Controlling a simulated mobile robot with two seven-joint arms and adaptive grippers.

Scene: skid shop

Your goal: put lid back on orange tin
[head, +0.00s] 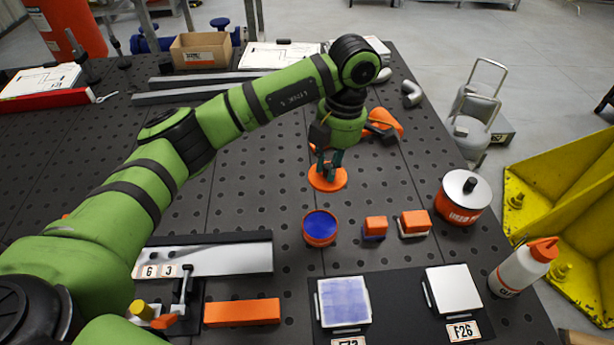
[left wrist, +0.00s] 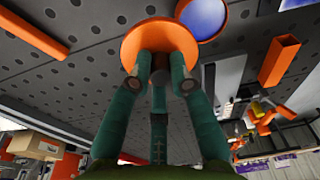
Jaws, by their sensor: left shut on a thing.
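The orange tin (head: 320,240) stands open on the dark perforated table, with a blue surface inside. It also shows at the top of the left wrist view (left wrist: 206,16). The round orange lid (head: 327,183) is behind the tin, apart from it in the head view. My left gripper (head: 329,164) points down and is shut on the lid at its middle. In the left wrist view, the fingers (left wrist: 160,82) meet at the centre of the lid (left wrist: 150,40). I cannot tell whether the lid touches the table. My right gripper is not in view.
A dark mat (head: 398,305) with two square pads lies in front. An orange tool (head: 384,122) lies behind the lid.

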